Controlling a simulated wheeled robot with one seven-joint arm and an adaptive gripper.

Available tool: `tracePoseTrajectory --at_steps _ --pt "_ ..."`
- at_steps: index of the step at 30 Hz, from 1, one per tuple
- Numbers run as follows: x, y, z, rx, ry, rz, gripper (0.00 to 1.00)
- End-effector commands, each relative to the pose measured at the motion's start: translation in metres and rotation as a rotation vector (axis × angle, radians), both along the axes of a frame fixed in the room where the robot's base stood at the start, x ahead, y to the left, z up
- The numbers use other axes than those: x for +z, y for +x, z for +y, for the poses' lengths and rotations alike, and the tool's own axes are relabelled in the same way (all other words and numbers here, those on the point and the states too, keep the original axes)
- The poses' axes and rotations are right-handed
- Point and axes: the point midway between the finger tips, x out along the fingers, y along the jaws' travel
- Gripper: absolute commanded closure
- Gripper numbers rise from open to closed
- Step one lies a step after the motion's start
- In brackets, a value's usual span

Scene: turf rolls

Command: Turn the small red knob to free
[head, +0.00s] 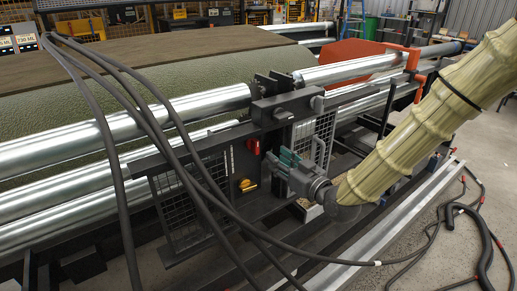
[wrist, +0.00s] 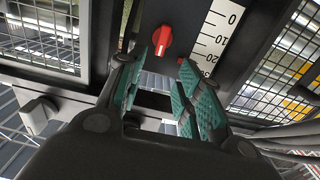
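A red knob (wrist: 162,40) with a white pointer line is on a dark panel at the top middle of the wrist view. The line is near upright, tilted a little to the right. My gripper (wrist: 160,70) is open, its teal-padded fingers on either side of an empty gap just below the knob, apparently not gripping it. A smaller red spot (wrist: 180,61) shows by the right fingertip, partly hidden. In the head view my gripper (head: 284,164) is before the machine's dark frame, right of a red part (head: 253,146); I cannot tell whether that is the same knob.
A white scale (wrist: 213,40) with black numbers is right of the knob. Mesh guards (wrist: 50,35) flank the panel. A yellow part (head: 247,185) sits low on the frame. Dark hoses (head: 140,110) cross the head view's left; steel rollers (head: 130,124) lie behind.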

Motion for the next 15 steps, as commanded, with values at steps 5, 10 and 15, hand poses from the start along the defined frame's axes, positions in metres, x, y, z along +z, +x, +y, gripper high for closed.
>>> tracePoseTrajectory --at_steps 5,10,15 --pt "0.004 0.011 0.007 0.002 0.001 -0.012 0.64" --pt "0.004 0.031 0.023 0.002 0.000 -0.010 0.64" --pt "0.003 0.054 0.040 0.003 0.000 -0.009 0.64"
